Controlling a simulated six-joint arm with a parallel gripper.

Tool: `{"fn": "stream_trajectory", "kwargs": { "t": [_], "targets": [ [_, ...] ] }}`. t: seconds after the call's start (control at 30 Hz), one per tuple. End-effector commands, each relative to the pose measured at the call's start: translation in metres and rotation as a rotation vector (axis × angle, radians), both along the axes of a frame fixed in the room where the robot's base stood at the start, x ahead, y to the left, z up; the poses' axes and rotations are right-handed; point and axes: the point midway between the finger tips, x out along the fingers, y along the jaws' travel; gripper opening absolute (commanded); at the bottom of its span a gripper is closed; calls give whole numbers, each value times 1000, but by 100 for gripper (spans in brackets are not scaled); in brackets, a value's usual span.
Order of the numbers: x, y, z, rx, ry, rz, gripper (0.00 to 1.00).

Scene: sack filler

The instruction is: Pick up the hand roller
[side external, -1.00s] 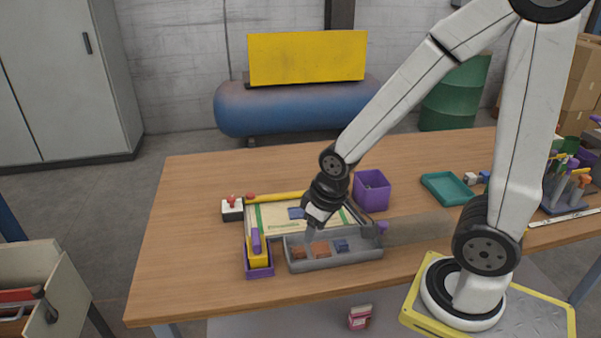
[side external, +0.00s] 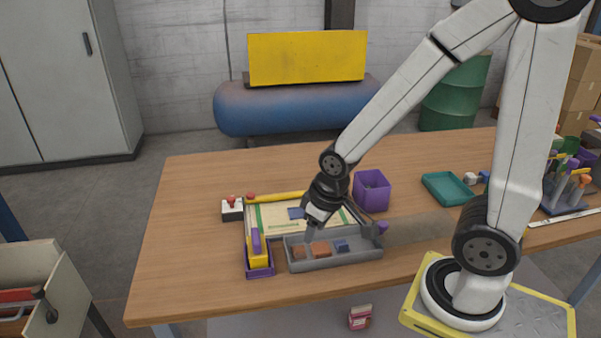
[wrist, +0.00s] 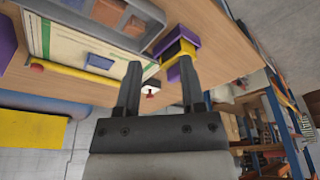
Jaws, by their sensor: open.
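What looks like the hand roller (side external: 257,248), yellow with an upright purple handle, stands in a purple holder (side external: 260,271) at the left front of the bench. In the wrist view the yellow and purple piece (wrist: 178,50) shows beyond my fingertips, partly behind the right finger. My gripper (side external: 309,246) is over the grey tray, to the right of the roller and apart from it. In the wrist view both dark fingers (wrist: 160,66) are spread, with nothing held between them.
The grey tray (side external: 335,262) holds brown and blue blocks. Behind it lies a board with a light sheet (side external: 270,217) and a yellow bar (side external: 275,197). A purple box (side external: 371,192) and teal tray (side external: 447,188) stand to the right. The bench's left end is clear.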

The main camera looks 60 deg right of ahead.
Motion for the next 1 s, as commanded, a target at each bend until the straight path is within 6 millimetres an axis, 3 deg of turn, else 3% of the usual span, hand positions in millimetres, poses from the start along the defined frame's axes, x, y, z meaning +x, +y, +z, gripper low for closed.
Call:
{"fn": "stream_trajectory", "kwargs": {
  "t": [0.33,0.5,0.8,1.0],
  "targets": [
    [0,0,0,0,0,0,51],
    [0,0,0,0,0,0,100],
    [2,0,0,-1,1,9,100],
    [19,1,1,-13,18,87,100]
  ]
}}
